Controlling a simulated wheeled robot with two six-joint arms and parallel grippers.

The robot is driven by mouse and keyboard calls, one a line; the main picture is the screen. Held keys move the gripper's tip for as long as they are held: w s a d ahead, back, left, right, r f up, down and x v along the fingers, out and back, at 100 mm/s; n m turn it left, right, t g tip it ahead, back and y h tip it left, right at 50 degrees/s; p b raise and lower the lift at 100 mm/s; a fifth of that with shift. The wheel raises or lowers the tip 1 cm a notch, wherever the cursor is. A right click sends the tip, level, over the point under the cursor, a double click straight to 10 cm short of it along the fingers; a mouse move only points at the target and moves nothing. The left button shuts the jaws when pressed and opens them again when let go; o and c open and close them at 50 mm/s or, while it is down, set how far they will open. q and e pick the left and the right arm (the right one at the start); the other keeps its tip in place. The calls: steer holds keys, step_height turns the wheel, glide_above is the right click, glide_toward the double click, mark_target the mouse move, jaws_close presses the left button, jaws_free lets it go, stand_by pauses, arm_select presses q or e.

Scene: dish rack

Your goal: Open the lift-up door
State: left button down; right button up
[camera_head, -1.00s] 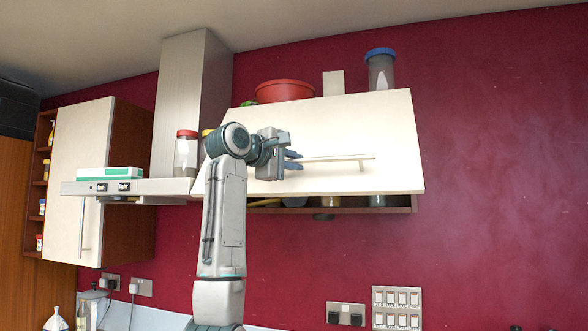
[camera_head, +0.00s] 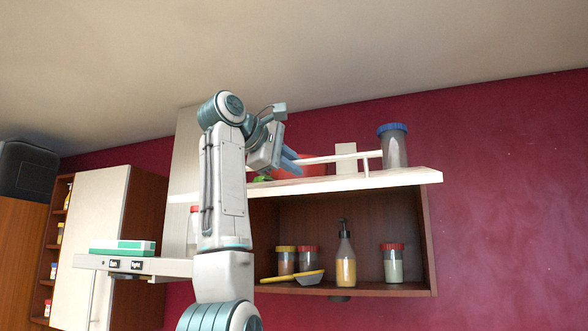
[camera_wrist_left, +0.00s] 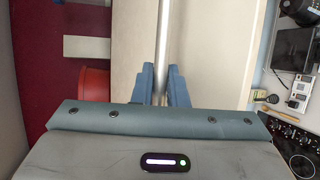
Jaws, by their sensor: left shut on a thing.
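The lift-up door (camera_head: 407,178) is a pale panel raised to near level above the wall cabinet, seen almost edge-on in the head view. Its bar handle (camera_head: 335,158) runs along the door's upturned face. My left gripper (camera_head: 292,160) is shut on the left part of the handle. In the left wrist view, the blue fingers (camera_wrist_left: 161,84) sit on both sides of the handle (camera_wrist_left: 163,35), with the pale door (camera_wrist_left: 210,50) behind. My right gripper is in neither view.
A blue-lidded jar (camera_head: 393,147) and a red bowl (camera_head: 315,165) are above the cabinet. The range hood (camera_head: 135,265) is left of my arm.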

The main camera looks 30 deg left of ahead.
arm_select(q)
steer(key=shift+r, duration=0.5)
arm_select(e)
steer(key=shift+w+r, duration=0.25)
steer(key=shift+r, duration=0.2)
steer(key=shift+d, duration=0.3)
arm_select(q)
steer(key=c, duration=1.7)
jaws_free()
steer(key=shift+o, duration=1.2)
steer(key=shift+w+a+f, duration=0.1)
steer(key=shift+w, duration=0.05)
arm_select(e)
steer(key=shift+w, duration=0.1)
arm_select(q)
steer(key=b+v, duration=0.4)
steer(key=v, duration=0.7)
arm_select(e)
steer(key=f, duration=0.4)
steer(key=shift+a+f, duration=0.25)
arm_select(q)
steer(key=shift+w, duration=0.2)
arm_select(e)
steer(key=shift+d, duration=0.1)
